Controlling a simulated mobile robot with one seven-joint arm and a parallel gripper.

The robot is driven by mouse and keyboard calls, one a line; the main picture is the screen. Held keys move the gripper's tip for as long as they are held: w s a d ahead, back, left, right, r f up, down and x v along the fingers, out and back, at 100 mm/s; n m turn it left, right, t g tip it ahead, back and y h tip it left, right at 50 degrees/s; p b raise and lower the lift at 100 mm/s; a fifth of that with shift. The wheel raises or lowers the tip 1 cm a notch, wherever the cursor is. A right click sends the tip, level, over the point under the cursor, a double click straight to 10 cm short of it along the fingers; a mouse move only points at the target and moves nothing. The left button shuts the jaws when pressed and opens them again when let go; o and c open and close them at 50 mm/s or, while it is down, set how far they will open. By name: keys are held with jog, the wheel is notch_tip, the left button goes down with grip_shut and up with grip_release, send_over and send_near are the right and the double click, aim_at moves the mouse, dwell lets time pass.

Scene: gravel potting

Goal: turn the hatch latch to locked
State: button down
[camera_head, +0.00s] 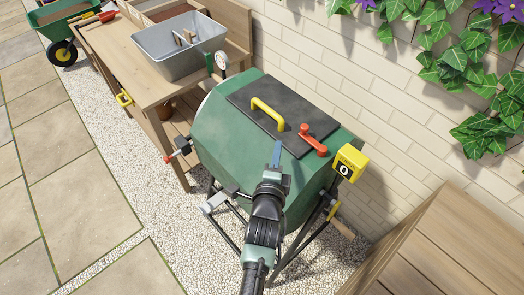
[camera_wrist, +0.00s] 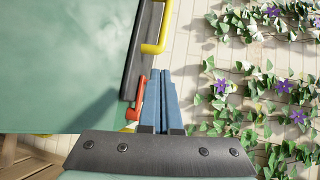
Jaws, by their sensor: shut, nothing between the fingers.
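The red hatch latch (camera_head: 313,140) sits near the front right edge of the dark hatch (camera_head: 258,97) on the green drum (camera_head: 228,140). Its lever slants down to the right in the head view. My gripper (camera_head: 277,146) has blue fingers, pressed together and empty, left of the latch in the head view. In the wrist view the shut fingers (camera_wrist: 166,72) are just right of the red latch (camera_wrist: 138,101). I cannot tell whether they touch it. The latch's far side is not seen in the wrist view.
A yellow handle (camera_head: 266,113) stands on the hatch. A yellow box marked 0 (camera_head: 350,162) is at the drum's right. A grey tub (camera_head: 180,47) stands on the wooden bench (camera_head: 124,62). A brick wall with ivy is behind, and a wooden surface (camera_head: 440,245) is lower right.

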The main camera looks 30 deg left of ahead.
jog(key=shift+s+r+b, duration=0.5)
jog(key=shift+s+b, duration=0.75)
jog(key=shift+s, duration=1.4)
jog(key=w+d+r+n+t+h, duration=0.1)
jog(key=w+d+r+n+t, duration=0.15)
jog(key=r, duration=0.75)
jog(key=w+d+r+n+t+h, duration=0.15)
jog(key=d+r, duration=0.25)
jog(key=r, duration=0.6)
jog(key=w+d+r+n+t, duration=0.1)
jog(key=w+d+r+t, duration=0.15)
jog(key=r, duration=0.75)
jog(key=s+d+r+n+t+h, duration=0.1)
jog(key=s+d+r+n+t, duration=0.1)
jog(key=r, duration=0.7)
jog(key=s+d+r+n+t+h, duration=0.1)
jog(key=s+d+r+n+t, duration=0.1)
jog(key=s+d+r, duration=0.3)
jog(key=s+d+r+n+t+h, duration=0.1)
jog(key=s+d+r+n, duration=0.3)
jog(key=r, duration=0.9)
jog(key=s+t, duration=0.1)
jog(key=s, duration=0.2)
jog(key=shift+s+d+n, duration=0.25)
jog(key=shift+d+n, duration=0.05)
jog(key=shift+f+h, duration=0.1)
jog(key=shift+h, duration=0.15)
